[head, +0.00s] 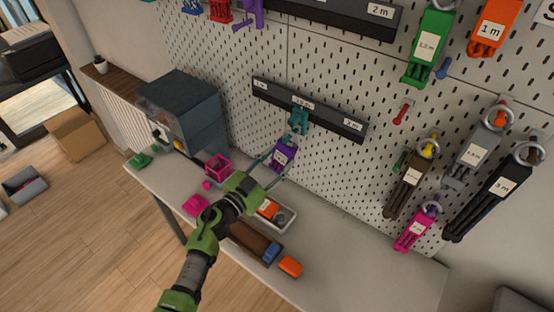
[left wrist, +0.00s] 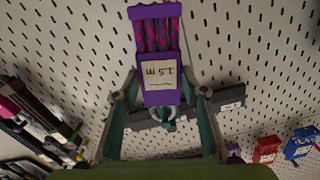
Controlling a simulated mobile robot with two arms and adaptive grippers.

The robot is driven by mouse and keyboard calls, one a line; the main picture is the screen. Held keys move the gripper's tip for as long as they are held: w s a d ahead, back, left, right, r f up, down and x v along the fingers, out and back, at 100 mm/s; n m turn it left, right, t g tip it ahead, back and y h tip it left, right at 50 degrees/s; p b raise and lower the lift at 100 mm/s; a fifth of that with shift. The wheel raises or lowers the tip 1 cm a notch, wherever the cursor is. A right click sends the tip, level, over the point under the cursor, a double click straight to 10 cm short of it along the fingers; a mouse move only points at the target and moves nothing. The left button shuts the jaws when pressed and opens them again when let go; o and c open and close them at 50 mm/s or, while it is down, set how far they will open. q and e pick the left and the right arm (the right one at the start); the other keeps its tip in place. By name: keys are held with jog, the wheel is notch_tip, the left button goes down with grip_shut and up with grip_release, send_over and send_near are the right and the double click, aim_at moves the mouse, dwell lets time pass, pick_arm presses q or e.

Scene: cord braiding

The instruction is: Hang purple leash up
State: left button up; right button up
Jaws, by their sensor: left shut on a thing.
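The purple leash (head: 283,153) has a white label and sits between the fingertips of my left gripper (head: 280,160), in front of the pegboard. In the left wrist view the purple leash (left wrist: 158,82) shows upside down, with its label reading 1.5 m, pink-and-purple cord at the top and a metal ring below. The fingers of my left gripper (left wrist: 165,90) are on either side of it, shut on it. A dark labelled rail (head: 340,124) is on the pegboard just above and behind the leash. My right gripper is not in view.
More leashes, such as a brown one (head: 408,190) and a pink one (head: 416,228), hang at right. The workbench (head: 350,265) below holds a white tray (head: 287,220) and loose items.

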pick_arm(q)
jog(key=o, duration=1.2)
jog(key=o, duration=0.3)
jog(key=shift+s, duration=0.1)
jog(key=shift+p+v, duration=0.65)
jog(key=shift+v, duration=0.5)
jog(key=shift+p+v, duration=0.7)
jog(key=shift+v, duration=1.15)
